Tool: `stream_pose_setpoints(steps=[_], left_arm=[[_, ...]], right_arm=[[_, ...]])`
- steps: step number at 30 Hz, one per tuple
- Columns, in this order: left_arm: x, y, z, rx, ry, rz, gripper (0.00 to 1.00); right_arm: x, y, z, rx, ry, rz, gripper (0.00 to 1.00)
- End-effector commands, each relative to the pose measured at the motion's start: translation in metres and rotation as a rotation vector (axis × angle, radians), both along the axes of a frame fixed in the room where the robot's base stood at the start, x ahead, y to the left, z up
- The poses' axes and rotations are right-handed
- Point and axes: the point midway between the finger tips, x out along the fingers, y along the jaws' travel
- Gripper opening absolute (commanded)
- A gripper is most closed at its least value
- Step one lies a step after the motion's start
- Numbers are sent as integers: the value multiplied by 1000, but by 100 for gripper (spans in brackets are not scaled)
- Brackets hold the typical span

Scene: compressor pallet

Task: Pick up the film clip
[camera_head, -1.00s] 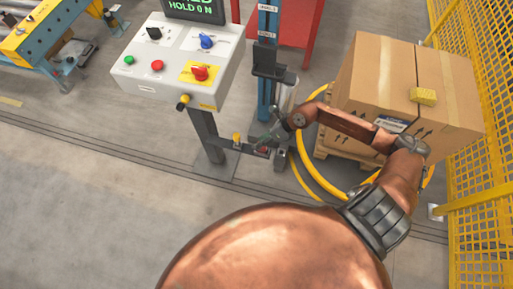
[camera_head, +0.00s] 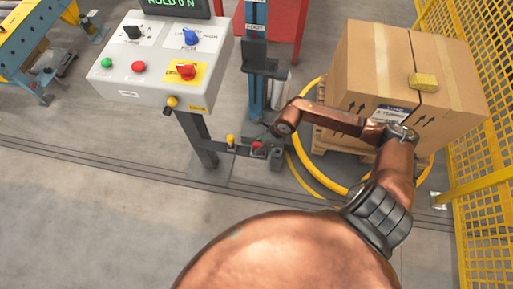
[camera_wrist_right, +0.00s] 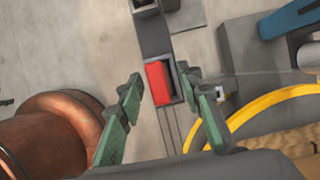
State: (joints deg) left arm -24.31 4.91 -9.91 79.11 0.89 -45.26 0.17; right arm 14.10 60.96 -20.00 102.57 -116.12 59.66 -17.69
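A red block (camera_wrist_right: 158,83), which I take to be the film clip, sits in a dark holder on the low arm of the control stand. It also shows small and partly hidden in the head view (camera_head: 258,148). My right gripper (camera_wrist_right: 160,73) has its two green fingers spread apart, one on each side of the red block in the picture. I see no clear contact, and the depth between fingertips and block is hard to judge. In the head view my right gripper (camera_head: 268,139) is small and dark beside the stand. My left gripper is not in view.
A control box (camera_head: 150,85) with buttons stands to the left on a grey post (camera_head: 200,142). A carton (camera_head: 365,70) with a yellow block (camera_head: 424,81) on top stands at right on a pallet. A yellow mesh fence (camera_head: 480,130) bounds the right.

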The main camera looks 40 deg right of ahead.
Motion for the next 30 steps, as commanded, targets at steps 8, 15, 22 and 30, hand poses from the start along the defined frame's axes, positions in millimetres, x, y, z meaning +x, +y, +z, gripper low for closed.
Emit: stream_pose_setpoints(steps=[8, 15, 22, 30], left_arm=[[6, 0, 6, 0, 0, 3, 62], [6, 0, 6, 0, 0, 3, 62], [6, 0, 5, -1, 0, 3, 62], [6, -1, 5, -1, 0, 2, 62]], right_arm=[[3, 2, -6, 0, -2, 1, 33], [3, 2, -6, 0, -2, 1, 24], [3, 2, -6, 0, -2, 1, 8], [2, 2, -6, 0, -2, 1, 0]])
